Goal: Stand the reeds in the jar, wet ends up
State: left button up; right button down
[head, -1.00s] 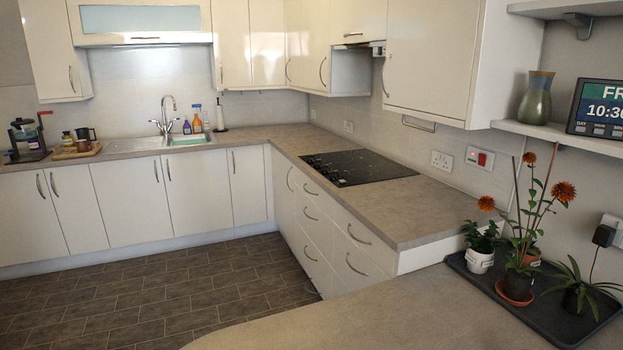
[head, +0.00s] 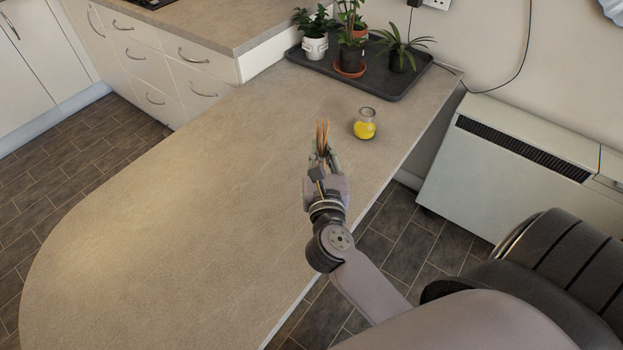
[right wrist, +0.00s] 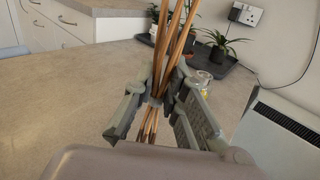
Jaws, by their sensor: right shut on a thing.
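The reeds (head: 323,133) are a thin bundle of brown sticks in my right gripper (head: 323,158). In the right wrist view the reeds (right wrist: 170,45) stand near upright, fanning apart at the top, with the gripper (right wrist: 163,100) shut around them. In the right wrist view the jar (right wrist: 203,82) is partly hidden behind a finger. My left gripper is not in view.
A dark tray (head: 398,93) with several potted plants stands behind the jar. The counter (head: 170,200) is clear to the left, with its edge close to the jar's right. A white heater (head: 500,165) stands beyond that edge.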

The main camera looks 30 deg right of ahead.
jog(key=w+d+f+m+g+h+b, duration=0.3)
jog(key=w+d+f+h+b, duration=0.1)
jog(key=w+f+b, duration=0.1)
jog(key=shift+f+b, duration=0.3)
jog(key=shift+f, duration=0.15)
dwell(0.5)
jog(key=c, duration=1.6)
grip_release()
jog(key=shift+o, duration=0.2)
jog(key=shift+s+a, duration=0.1)
jog(key=v, duration=1.2)
